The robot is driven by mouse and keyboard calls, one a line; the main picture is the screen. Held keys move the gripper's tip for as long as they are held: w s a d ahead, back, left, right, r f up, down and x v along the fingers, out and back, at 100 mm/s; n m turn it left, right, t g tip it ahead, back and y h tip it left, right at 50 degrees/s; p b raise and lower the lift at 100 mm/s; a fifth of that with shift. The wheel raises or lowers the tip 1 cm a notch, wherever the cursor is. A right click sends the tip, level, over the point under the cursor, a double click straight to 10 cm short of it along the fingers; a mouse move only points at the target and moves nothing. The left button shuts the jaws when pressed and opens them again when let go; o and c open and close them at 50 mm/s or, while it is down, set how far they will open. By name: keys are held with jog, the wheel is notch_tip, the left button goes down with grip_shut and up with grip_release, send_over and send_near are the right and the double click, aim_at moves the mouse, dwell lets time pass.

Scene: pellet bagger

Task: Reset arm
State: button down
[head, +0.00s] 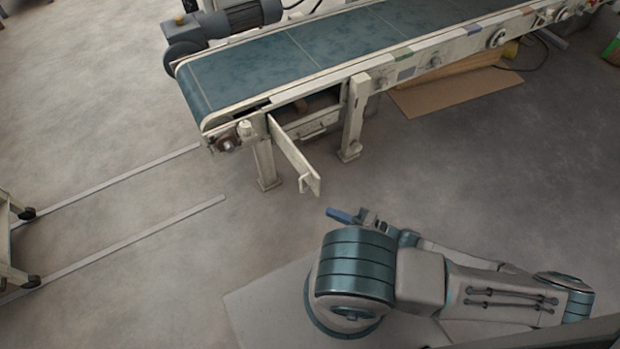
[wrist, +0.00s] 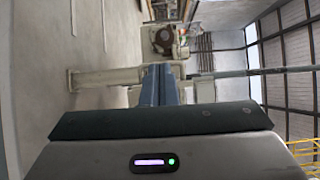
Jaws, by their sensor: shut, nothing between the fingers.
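My gripper (head: 340,215) shows in the head view as a small blue tip just beyond my grey and teal arm, low in the centre right. It is over bare floor, to the right of and a little below the free end of an open cream door (head: 294,156). In the wrist view the two blue fingers of my gripper (wrist: 160,84) are pressed together with nothing between them. Much of the gripper body is hidden behind the arm in the head view.
A conveyor (head: 300,48) with a blue-green belt crosses the top. The door hangs out from the compartment under it, near a leg (head: 353,118). A cardboard sheet (head: 455,93) lies at the right. Floor rails (head: 120,250) run left; the floor between is clear.

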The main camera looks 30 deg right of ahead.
jog(key=shift+s, duration=0.1)
jog(key=s+d+r+n+g+h+p, duration=0.1)
jog(key=s+r+n+g+p, duration=0.15)
jog(key=r+g+p, duration=0.55)
jog(key=s+d+r+n+g+p, duration=0.2)
jog(key=r+n+g+p, duration=0.15)
jog(key=r+g, duration=0.45)
jog(key=w+r+n+g+h+p, duration=0.1)
jog(key=w+r+h+p, duration=0.25)
jog(key=r, duration=0.55)
jog(key=w+r+n+h+p, duration=0.15)
jog(key=r+p, duration=0.25)
jog(key=r, duration=0.6)
jog(key=w+a+r+n+t+h+p, duration=0.1)
jog(key=a+r+p, duration=0.4)
jog(key=r, duration=0.9)
jog(key=w+a+r+n+t+h+p, duration=0.1)
jog(key=a+r+t+h+p, duration=0.2)
jog(key=a+r, duration=0.6)
notch_tip(320, 180, up, 6)
jog(key=shift+r+t+h+p, duration=0.15)
jog(key=shift+t+h+p, duration=0.25)
jog(key=shift+t+p, duration=0.55)
